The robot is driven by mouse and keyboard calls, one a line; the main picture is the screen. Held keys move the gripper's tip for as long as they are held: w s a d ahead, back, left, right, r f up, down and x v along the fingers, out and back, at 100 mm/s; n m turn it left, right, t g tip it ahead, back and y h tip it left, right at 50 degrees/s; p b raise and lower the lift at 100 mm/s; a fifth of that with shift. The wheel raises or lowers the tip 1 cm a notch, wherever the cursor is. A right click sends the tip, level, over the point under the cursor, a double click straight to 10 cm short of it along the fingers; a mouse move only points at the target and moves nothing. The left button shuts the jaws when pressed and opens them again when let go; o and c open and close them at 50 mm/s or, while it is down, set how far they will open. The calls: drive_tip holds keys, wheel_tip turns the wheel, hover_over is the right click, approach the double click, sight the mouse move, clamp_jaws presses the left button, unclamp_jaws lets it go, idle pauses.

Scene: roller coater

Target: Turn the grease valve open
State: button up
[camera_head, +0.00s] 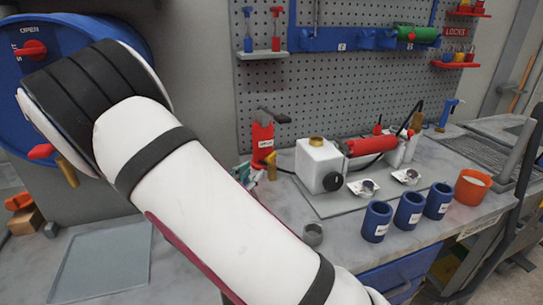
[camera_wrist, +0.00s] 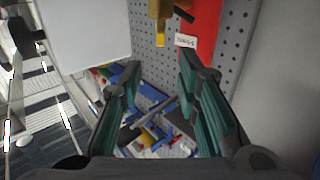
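In the wrist view my gripper (camera_wrist: 160,66) is open, with its two teal-padded fingers apart and nothing between them. Beyond the fingertips, near the top edge, is a brass valve fitting (camera_wrist: 160,22) with a dark lever, beside a red body (camera_wrist: 202,28) with a small white label. The fitting is cut off by the frame, and I cannot tell its exact setting. In the head view a red labelled unit (camera_head: 262,142) with a dark lever (camera_head: 272,115) on top and a brass part (camera_head: 271,165) stands by the pegboard. My gripper is hidden there behind my arm.
A blue drum (camera_head: 75,28) marked OPEN and SHUT, with a red knob (camera_head: 30,50), is at upper left. The bench holds a white tank (camera_head: 317,167), blue cups (camera_head: 376,222) and an orange cup (camera_head: 472,187). The grey tray (camera_head: 105,263) is empty.

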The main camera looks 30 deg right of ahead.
sight(269, 158)
drive_tip(key=x, duration=1.2)
drive_tip(key=shift+c, duration=0.2)
